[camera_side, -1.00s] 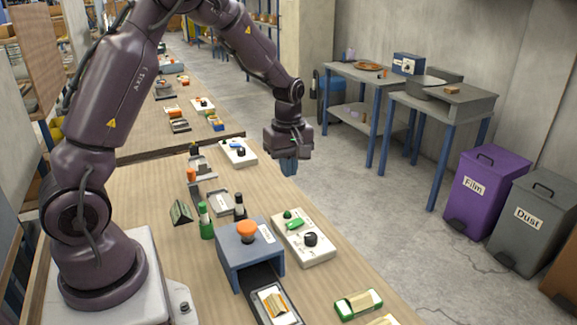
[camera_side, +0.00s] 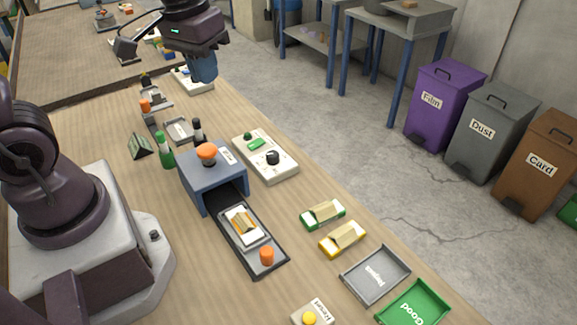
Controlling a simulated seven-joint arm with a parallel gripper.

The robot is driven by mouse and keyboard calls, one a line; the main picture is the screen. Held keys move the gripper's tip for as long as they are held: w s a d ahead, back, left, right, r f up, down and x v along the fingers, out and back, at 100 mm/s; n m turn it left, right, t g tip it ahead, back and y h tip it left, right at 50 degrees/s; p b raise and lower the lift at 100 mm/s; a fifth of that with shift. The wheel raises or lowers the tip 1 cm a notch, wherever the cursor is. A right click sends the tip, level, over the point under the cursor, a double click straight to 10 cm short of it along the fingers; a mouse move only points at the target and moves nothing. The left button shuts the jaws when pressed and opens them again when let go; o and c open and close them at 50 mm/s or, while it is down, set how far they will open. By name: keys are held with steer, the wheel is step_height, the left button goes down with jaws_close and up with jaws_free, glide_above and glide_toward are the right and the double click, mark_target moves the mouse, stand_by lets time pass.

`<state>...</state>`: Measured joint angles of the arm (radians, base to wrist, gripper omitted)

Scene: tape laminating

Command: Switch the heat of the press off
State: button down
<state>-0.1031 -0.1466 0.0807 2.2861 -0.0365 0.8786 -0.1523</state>
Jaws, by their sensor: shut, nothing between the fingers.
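The press (camera_side: 212,185) is a blue-grey box with an orange knob (camera_side: 206,152) on top. Right beside it is a white control box (camera_side: 283,170) with a black dial (camera_side: 272,157), a green switch (camera_side: 257,144) and a small green lamp (camera_side: 248,135). I cannot read the dial's setting. My gripper (camera_side: 204,70) is shut and empty, pointing down high at the back of the table. It is well behind the control box and touches nothing that I can see.
A dark slide (camera_side: 276,268) with a loaded white holder (camera_side: 241,226) sticks out of the press. Green (camera_side: 167,150) and black (camera_side: 198,131) bottles stand behind the press. Another white box (camera_side: 186,88) is partly hidden beneath my gripper. Trays (camera_side: 375,276) lie at the front right.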

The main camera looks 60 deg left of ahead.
steer(key=s+d+r+m+t, duration=0.4)
steer(key=s+r, duration=0.2)
steer(key=s, duration=0.1)
steer(key=n+g, duration=0.3)
steer(key=n, duration=1.5)
glide_toward(260, 141)
steer(key=x, duration=0.6)
steer(key=shift+w+d+f, duration=0.1)
steer(key=shift+f, duration=0.2)
steer(key=shift+w+f, duration=0.1)
steer(key=shift+f, duration=0.35)
